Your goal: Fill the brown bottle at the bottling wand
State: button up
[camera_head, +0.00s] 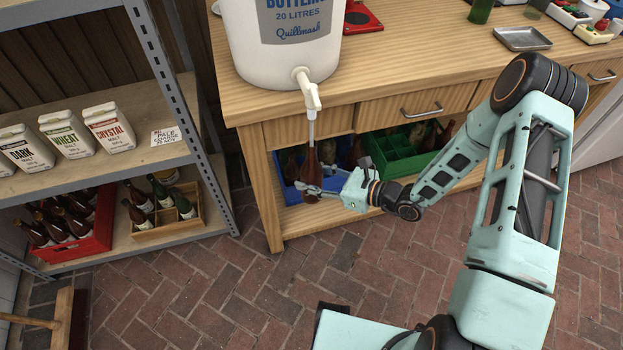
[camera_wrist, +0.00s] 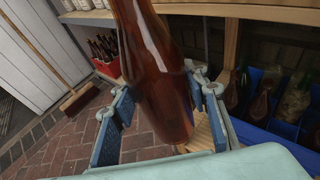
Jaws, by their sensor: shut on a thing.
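The brown bottle (camera_head: 311,178) hangs upright under the bottling wand (camera_head: 311,130) in the head view, in front of the bench's lower shelf. The wand runs down from the tap (camera_head: 309,90) of the white bottling bucket (camera_head: 284,50), and its lower end meets the bottle's neck; how deep it sits inside is too small to tell. My gripper (camera_head: 318,189) is shut on the bottle's body. In the wrist view the bottle (camera_wrist: 155,75) stands between the blue finger pads of my gripper (camera_wrist: 160,125). Its mouth is out of that view, and no liquid level is clear.
The wooden bench (camera_head: 258,98) overhangs a shelf with a blue crate (camera_head: 291,190) and a green crate (camera_head: 400,155) of bottles. A metal rack at left holds malt boxes (camera_head: 67,138), a red crate (camera_head: 88,238) and a wooden crate (camera_head: 176,226). Brick floor (camera_head: 225,285) in front is clear.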

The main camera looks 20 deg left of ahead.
notch_tip(320, 180, down, 24)
jog(key=b, duration=1.7)
dwell(2.0)
jog(key=shift+r, duration=0.1)
